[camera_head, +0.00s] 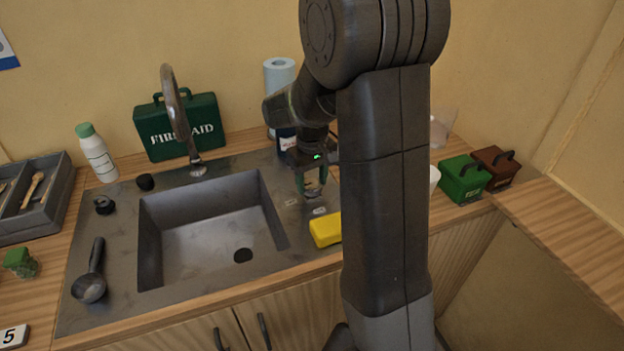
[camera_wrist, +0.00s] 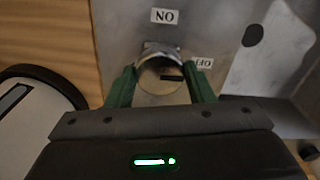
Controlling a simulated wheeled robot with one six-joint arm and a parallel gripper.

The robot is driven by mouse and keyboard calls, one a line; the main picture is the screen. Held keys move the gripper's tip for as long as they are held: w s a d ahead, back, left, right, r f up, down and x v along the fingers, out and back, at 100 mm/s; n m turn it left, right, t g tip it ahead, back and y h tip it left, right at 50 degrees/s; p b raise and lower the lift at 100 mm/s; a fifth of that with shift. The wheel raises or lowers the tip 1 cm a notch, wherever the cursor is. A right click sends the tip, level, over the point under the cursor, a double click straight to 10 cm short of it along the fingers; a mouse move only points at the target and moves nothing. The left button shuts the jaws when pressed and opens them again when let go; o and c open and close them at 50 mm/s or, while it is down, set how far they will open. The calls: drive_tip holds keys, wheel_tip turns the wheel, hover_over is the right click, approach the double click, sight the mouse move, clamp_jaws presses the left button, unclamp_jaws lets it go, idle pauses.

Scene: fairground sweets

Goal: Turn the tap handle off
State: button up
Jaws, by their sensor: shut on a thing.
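The tap handle (camera_wrist: 162,56) is a curved, shiny metal piece on the right side of the metal sink top. My gripper (camera_head: 312,188) is over it, with its green fingers pointing down. In the wrist view my gripper (camera_wrist: 162,84) has one finger on each side of the handle and is shut on it. An ON label (camera_wrist: 164,16) lies beyond the handle, and an OFF label (camera_wrist: 204,62) lies close to its right. In the head view my fingers largely hide the handle. The tall tap spout (camera_head: 177,105) stands behind the sink basin (camera_head: 205,250).
A yellow block (camera_head: 325,229) lies just in front of my gripper. A paper roll (camera_head: 279,75) and a green first aid case (camera_head: 180,127) stand behind. Green (camera_head: 464,178) and brown (camera_head: 496,165) boxes are at the right. A scoop (camera_head: 90,283) lies left of the basin.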

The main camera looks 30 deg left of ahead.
sight(312, 183)
drive_tip(key=o, duration=1)
wheel_tip(312, 183, up, 14)
drive_tip(key=shift+f, duration=0.1)
idle(0.4)
wheel_tip(312, 183, down, 14)
drive_tip(key=shift+n, duration=0.6)
